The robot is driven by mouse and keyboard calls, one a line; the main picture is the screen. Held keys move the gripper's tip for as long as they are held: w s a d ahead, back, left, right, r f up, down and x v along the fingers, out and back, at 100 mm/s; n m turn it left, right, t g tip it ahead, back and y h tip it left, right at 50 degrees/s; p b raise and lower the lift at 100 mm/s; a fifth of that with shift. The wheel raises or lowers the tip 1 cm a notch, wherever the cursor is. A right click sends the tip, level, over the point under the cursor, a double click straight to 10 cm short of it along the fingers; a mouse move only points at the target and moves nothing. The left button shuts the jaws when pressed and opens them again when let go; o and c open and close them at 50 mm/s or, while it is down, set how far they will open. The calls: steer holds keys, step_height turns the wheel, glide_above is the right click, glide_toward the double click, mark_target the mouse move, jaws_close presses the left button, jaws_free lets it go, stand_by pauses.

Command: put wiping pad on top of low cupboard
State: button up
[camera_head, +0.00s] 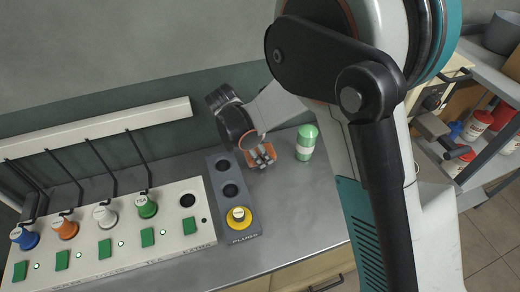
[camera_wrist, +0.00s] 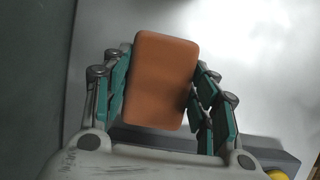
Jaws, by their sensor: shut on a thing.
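The wiping pad appears to be the orange rounded block (camera_wrist: 163,80), held between the teal-padded fingers of my gripper (camera_wrist: 163,105) in the wrist view. In the head view my gripper (camera_head: 262,156) points down over the grey counter top, and orange edges of the pad (camera_head: 252,160) show around its fingers. I cannot tell whether the pad touches the surface. The grey-topped counter (camera_head: 300,222) has a wooden front with a handle at the bottom; I cannot tell whether it is the low cupboard.
A green and white can (camera_head: 306,142) stands just right of my gripper. A dark socket strip (camera_head: 231,197) with a yellow plug (camera_head: 239,217) lies to the left, beside a pale panel (camera_head: 118,236) with coloured plugs. A shelf with red and white bottles (camera_head: 477,124) is at right.

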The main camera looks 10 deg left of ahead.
steer(key=shift+f, duration=0.2)
stand_by(0.4)
steer(key=o, duration=1.2)
steer(key=shift+r, duration=0.15)
